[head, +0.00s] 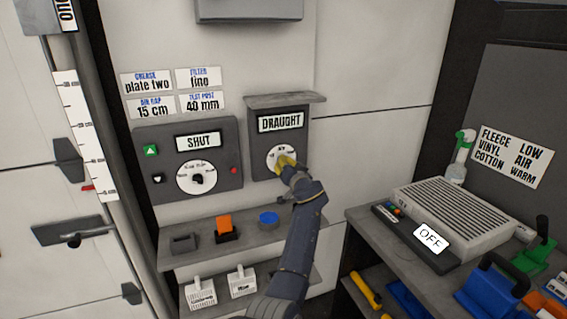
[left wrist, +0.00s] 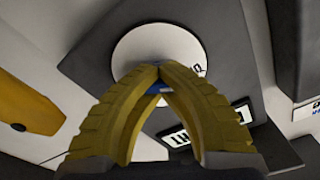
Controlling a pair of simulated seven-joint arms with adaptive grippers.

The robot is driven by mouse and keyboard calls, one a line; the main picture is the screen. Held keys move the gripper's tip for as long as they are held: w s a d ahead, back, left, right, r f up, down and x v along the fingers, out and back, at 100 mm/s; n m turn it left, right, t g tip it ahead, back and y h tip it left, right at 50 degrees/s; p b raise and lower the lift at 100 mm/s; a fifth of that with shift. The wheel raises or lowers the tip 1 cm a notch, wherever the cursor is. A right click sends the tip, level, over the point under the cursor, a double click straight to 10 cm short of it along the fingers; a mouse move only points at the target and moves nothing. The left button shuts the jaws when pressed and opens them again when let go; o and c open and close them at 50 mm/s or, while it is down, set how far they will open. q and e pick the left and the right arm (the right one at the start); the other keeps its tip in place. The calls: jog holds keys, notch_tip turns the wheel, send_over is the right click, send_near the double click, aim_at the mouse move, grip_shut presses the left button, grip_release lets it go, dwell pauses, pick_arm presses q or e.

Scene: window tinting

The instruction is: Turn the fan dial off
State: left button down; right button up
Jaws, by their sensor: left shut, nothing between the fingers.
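A white round dial (head: 273,157) sits on a dark panel (head: 293,143) labelled DRAUGHT; no panel in view is labelled fan. My left gripper (head: 287,162) has its yellow fingertips at this dial and hides part of its face. In the left wrist view the fingers (left wrist: 157,75) are shut with nothing between them, their tips over the lower edge of the white dial (left wrist: 150,45). Whether they touch it, and the dial's setting, I cannot tell. My right gripper does not show.
Left of it, a panel labelled SHUT (head: 150,180) has another dial (head: 196,178). A shelf (head: 245,235) with small items lies below, and a hood (head: 290,98) juts out above. At the right, a grilled box (head: 470,205) stands by an OFF sign (head: 431,238).

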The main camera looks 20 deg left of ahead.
aim_at(279, 135)
pick_arm(q)
jog(key=c, duration=2.1)
grip_release()
jog(key=shift+s+a+f, duration=0.1)
jog(key=shift+a+f, duration=0.2)
jog(key=shift+f, duration=0.35)
jog(key=o, duration=0.9)
jog(key=shift+s, duration=0.1)
jog(key=shift+c, duration=0.2)
jog(key=shift+o, duration=1)
jog(key=shift+a, duration=0.1)
jog(key=shift+w+d+r, duration=0.2)
jog(key=shift+r, duration=0.25)
notch_tip(279, 135, up, 10)
jog(key=shift+s+f, duration=0.1)
jog(key=shift+f, duration=0.05)
